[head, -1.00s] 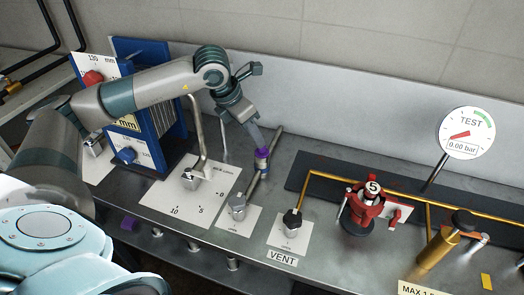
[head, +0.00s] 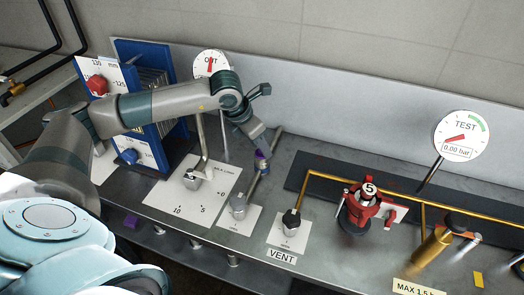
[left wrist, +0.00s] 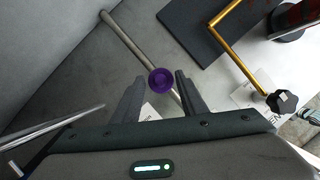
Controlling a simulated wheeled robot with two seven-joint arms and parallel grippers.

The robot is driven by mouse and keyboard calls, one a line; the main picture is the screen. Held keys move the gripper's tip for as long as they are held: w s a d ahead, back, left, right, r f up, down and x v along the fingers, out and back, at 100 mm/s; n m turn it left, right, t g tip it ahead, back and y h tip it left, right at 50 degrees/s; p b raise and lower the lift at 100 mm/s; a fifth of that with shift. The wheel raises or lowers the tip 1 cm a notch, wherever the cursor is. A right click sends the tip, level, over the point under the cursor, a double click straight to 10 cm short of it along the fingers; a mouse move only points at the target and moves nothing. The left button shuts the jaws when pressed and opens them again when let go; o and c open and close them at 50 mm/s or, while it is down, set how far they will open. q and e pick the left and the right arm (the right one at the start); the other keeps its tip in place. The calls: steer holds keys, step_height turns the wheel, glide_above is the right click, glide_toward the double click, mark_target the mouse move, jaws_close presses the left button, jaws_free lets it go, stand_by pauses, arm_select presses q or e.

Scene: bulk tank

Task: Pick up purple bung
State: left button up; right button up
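In the left wrist view the round purple bung (left wrist: 161,80) lies between my left gripper's two dark fingers (left wrist: 160,84), with a small gap showing on each side. The left gripper (head: 259,147) reaches down onto it from above in the head view and is open around it. I cannot tell how far down the bung the fingertips reach. My right gripper is not in view.
A grey valve (head: 238,207) and a black vent knob (head: 291,218) stand in front of the pipe. A bent lever pipe (head: 201,140) is to the left. A red valve (head: 367,205) and brass piping (head: 340,178) are to the right. Another purple piece (head: 131,222) shows lower left.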

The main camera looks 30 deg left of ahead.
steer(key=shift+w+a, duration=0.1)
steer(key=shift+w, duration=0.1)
arm_select(q)
steer(key=shift+c, duration=0.6)
jaws_close()
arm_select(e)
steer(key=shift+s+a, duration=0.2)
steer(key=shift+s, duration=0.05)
arm_select(q)
steer(key=shift+r, duration=0.15)
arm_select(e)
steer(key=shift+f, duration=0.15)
